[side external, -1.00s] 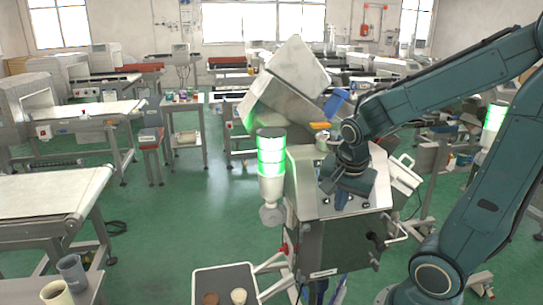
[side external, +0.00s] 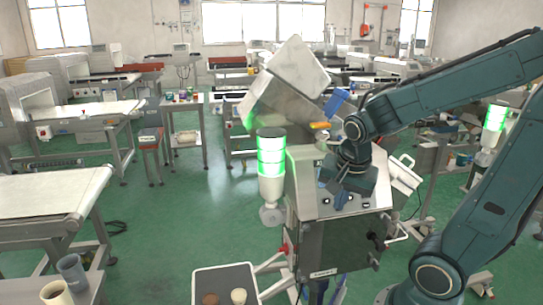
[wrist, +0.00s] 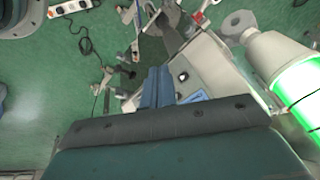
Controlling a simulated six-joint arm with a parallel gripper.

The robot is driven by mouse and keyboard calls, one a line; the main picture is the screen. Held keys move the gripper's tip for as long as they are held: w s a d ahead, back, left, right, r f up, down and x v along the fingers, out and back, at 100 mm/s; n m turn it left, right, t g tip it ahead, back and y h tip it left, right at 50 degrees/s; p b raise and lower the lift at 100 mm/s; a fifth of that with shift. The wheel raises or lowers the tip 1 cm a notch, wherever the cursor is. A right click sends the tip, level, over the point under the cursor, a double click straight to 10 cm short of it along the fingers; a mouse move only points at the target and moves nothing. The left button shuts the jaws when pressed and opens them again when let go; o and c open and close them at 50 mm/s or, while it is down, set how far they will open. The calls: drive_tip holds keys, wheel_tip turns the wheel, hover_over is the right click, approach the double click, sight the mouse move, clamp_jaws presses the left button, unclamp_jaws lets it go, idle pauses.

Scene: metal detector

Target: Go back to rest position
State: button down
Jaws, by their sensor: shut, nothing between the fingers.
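My gripper (side external: 337,201) hangs fingers-down over the sloped top panel of the metal detector cabinet (side external: 340,245) in the side view. Its two blue fingers lie side by side, shut and empty. In the wrist view my gripper (wrist: 157,73) also shows closed, with the machine's pale panel (wrist: 204,66) below and to its right. The side view does not clearly show the gap between fingertips and panel.
A lit green-and-white signal tower (side external: 271,165) stands just left of my gripper. A tilted metal hopper (side external: 285,85) rises behind it. A tray (side external: 225,272) with two small cups is at the lower front.

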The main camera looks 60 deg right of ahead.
drive_tip(key=s+a+r+n+t+y, duration=0.2)
drive_tip(key=a+r+n, duration=0.6)
drive_tip(key=n, duration=0.8)
drive_tip(key=shift+s+a+t+y, duration=0.4)
drive_tip(key=shift+s+a+t, duration=0.4)
drive_tip(key=shift+a, duration=0.35)
drive_tip(key=shift+r, duration=0.1)
